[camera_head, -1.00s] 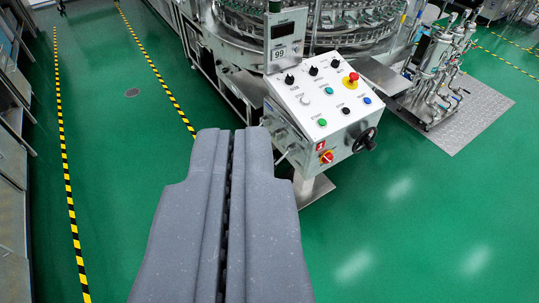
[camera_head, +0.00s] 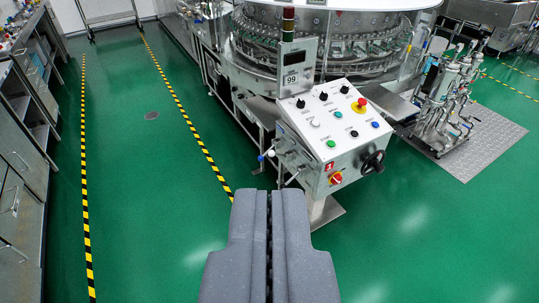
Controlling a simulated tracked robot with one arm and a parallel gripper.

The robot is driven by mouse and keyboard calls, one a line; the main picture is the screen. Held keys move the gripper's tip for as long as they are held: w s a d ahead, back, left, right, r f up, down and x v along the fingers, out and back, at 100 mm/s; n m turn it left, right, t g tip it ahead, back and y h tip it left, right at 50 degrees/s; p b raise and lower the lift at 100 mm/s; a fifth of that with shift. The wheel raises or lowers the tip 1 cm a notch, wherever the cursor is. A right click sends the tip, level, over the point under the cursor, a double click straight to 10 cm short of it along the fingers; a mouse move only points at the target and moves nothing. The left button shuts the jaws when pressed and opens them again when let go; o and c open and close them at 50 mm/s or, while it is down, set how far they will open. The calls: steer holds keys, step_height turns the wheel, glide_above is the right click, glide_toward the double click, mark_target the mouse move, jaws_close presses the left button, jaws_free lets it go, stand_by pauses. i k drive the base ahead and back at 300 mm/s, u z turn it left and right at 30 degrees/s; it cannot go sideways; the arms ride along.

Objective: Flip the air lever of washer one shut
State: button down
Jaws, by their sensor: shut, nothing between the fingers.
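Washer one (camera_head: 320,60) is a round steel rotary machine at the top centre, with a white sloped control box (camera_head: 330,125) in front of it. The box carries a small red label that seems to read 1. On the box's left side, small fittings stick out, with a blue tip (camera_head: 261,158) and a white tip beside it. I cannot tell for sure which fitting is the air lever or how it stands. My gripper (camera_head: 269,193) is shut and empty, below and in front of these fittings, seemingly apart from them.
A pump stand (camera_head: 445,100) stands on a metal plate at right. Steel cabinets (camera_head: 22,170) line the left.

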mark_target(271, 153)
steer(key=z, duration=0.4)
steer(key=i, duration=2.45)
steer(key=u, duration=0.25)
